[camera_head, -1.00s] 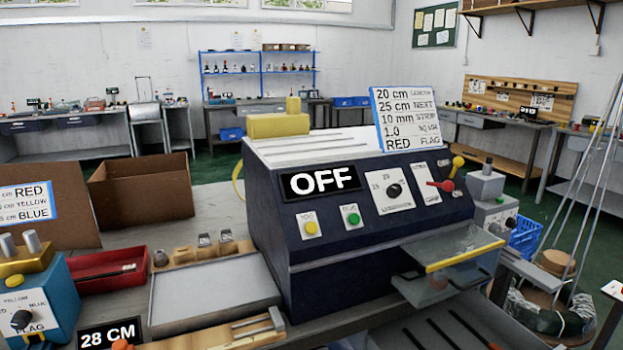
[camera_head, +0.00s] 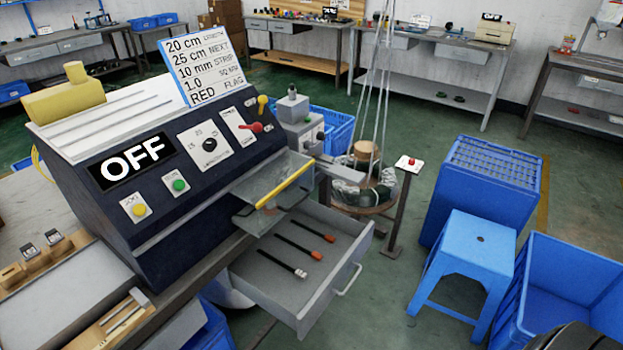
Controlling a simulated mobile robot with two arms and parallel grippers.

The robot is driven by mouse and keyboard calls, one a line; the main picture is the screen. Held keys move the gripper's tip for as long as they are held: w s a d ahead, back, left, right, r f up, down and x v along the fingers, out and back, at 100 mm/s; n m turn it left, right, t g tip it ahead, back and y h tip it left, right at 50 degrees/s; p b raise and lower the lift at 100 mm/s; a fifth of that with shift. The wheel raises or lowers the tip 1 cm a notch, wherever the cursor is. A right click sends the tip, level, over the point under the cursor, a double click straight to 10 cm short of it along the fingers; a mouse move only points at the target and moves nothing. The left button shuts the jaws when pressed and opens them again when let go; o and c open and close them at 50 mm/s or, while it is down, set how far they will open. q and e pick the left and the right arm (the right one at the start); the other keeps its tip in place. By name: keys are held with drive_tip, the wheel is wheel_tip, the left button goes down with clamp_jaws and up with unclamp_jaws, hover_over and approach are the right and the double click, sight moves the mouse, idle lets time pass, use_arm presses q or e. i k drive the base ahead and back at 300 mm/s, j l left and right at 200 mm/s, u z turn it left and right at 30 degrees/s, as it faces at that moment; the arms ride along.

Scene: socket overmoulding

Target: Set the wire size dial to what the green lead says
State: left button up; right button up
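The dark blue machine (camera_head: 135,222) has a white dial plate with a black round knob (camera_head: 210,144) on its sloped front. The numbers around the knob are small, and I cannot tell where it points. A blue-edged card (camera_head: 209,68) on top reads 20 cm, 25 cm, 10 mm, 1.0 and RED. The open drawer (camera_head: 336,284) holds dark leads (camera_head: 292,248), two with orange-red ends and one with a pale end. I see no lead that is clearly green. Neither gripper is in view.
The display (camera_head: 131,160) reads OFF. Yellow (camera_head: 138,209) and green (camera_head: 179,185) buttons and a red lever (camera_head: 251,127) share the front. A clear guard (camera_head: 273,180) juts out above the drawer. A blue stool (camera_head: 467,262) and blue crates (camera_head: 480,188) stand on the floor at right.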

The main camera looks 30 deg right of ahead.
sight(308, 145)
drive_tip(key=i+l+z, duration=0.15)
drive_tip(key=z, duration=0.95)
